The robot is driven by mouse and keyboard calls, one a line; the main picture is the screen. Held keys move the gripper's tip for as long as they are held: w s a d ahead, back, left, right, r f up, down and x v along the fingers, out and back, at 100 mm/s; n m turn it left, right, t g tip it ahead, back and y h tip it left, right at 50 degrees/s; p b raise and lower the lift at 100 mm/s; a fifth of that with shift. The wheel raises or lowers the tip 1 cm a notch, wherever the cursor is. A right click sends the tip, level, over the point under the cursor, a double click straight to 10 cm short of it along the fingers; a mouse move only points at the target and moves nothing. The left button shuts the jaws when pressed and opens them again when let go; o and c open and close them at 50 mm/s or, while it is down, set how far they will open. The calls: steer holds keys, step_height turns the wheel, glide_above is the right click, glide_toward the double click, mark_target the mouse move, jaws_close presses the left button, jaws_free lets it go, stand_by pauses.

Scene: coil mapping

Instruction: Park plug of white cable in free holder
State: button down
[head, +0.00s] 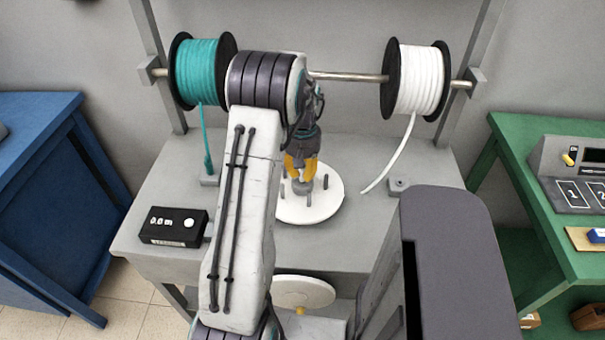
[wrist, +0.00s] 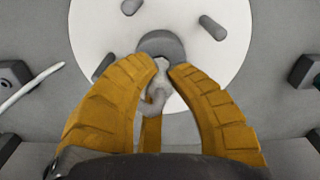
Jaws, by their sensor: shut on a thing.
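My gripper (head: 302,170) points down over the white disc (head: 322,203) on the grey table. The white cable (head: 396,160) hangs from the white spool (head: 415,80). Its loose end lies between the disc and a small grey holder (head: 398,186), apart from both; I cannot make out a plug. The cable also shows at left in the wrist view (wrist: 28,86). The teal cable (head: 206,145) runs down to another holder (head: 209,181).
Several short grey pegs stand on the disc, one at its upper right in the wrist view (wrist: 213,27). A black box (head: 174,226) reading 0.0 m sits at the table's left. A blue table (head: 45,180) and a green table (head: 520,190) flank it.

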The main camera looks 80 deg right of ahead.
steer(key=shift+r+p, duration=1.05)
steer(key=shift+r, duration=0.4)
stand_by(0.7)
steer(key=shift+r+p, duration=1.2)
steer(key=shift+r, duration=0.45)
